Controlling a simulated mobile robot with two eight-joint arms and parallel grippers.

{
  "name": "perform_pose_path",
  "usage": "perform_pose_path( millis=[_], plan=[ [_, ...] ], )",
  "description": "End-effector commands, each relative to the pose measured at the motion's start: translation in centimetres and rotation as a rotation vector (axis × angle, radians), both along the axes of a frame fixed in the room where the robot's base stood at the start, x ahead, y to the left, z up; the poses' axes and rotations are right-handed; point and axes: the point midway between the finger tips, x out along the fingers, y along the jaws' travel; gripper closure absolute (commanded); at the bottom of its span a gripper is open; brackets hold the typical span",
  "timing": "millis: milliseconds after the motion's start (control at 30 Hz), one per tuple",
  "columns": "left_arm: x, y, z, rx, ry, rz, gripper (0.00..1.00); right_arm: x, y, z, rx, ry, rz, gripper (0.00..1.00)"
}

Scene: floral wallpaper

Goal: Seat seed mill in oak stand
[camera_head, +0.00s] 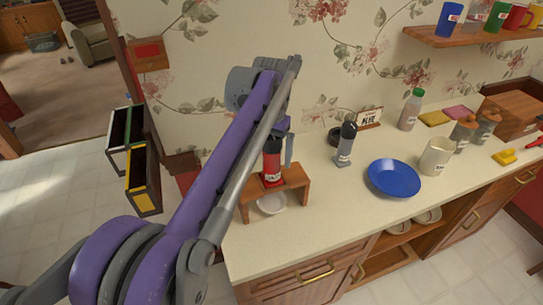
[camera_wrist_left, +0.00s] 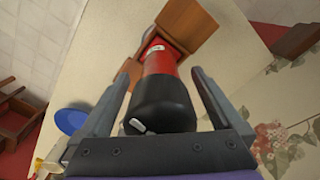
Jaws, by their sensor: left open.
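A red mill with a black top (camera_head: 272,173) stands upright at the oak stand (camera_head: 297,181), at the left of the counter; I take it to be the seed mill. Its lower end meets the stand's top, but I cannot tell how deep it sits. In the left wrist view the mill (camera_wrist_left: 161,62) points away from me, towards the wooden stand (camera_wrist_left: 192,24). My left gripper (camera_head: 281,150) is open, and its fingers (camera_wrist_left: 163,90) lie on either side of the mill's black top, with gaps visible. My right gripper is not in view.
A white dish (camera_head: 271,204) sits under the stand. A grey mill with a black top (camera_head: 345,146) stands to the right, near a blue plate (camera_head: 394,178) and a cream mug (camera_head: 436,157). The front counter edge right of the stand is clear.

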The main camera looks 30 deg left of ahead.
Motion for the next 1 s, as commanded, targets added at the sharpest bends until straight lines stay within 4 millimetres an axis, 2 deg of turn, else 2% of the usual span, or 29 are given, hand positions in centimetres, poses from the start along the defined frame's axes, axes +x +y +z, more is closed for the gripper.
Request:
perform_pose_path(
  millis=[300, 500, 667, 1000],
  plan=[
    [0.1, 0.0, 6.5, 0.0, -0.002, 0.0, 0.0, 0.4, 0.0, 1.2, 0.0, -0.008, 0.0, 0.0],
    [0.0, 0.0, 9.2, 0.0, -0.001, 0.0, 0.0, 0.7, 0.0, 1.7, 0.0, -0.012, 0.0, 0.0],
    [0.0, 0.0, 9.7, 0.0, 0.0, 0.0, 0.0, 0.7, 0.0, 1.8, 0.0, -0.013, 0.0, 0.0],
    [0.0, 0.0, 9.7, 0.0, 0.0, 0.0, 0.0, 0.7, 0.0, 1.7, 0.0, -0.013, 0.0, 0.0]
  ],
)
